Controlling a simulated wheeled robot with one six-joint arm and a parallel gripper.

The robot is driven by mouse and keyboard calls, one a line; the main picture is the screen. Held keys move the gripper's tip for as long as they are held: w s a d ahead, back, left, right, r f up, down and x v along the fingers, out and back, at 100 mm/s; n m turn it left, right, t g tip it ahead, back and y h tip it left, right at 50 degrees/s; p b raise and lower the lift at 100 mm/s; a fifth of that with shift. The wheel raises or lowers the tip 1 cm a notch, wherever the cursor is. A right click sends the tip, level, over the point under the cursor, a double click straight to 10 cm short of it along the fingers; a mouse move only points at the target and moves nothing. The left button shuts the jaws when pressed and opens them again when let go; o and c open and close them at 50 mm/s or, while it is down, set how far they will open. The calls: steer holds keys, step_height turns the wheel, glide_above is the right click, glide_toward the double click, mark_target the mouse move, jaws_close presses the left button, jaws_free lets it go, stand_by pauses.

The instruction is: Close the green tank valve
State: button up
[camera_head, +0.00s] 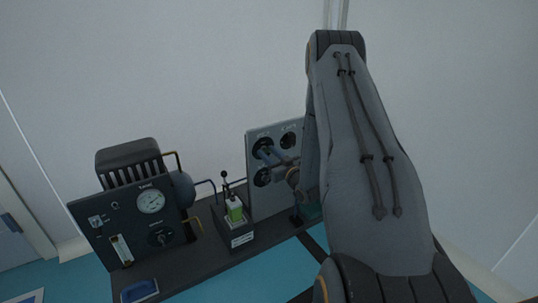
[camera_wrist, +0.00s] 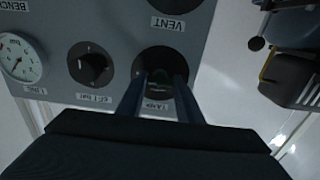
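Beside the tank valve are a second knob (camera_wrist: 91,64) and a round gauge (camera_wrist: 20,58). A "VENT" knob (camera_wrist: 178,5) is at the top edge.

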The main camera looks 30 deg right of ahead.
steer(key=c, duration=0.4)
steer(key=n+p, duration=0.2)
steer(key=n, duration=0.1)
steer(key=shift+s+r+n+p, duration=0.1)
steer(key=shift+n+p, duration=0.3)
steer(key=n+p, duration=0.2)
steer(key=n, duration=0.2)
steer(key=shift+n+p, duration=0.3)
steer(key=shift+p, duration=0.05)
steer(key=n+p, duration=0.3)
steer(key=n, duration=0.2)
steer(key=shift+n+p, duration=0.9)
steer(key=shift+n, duration=1.4)
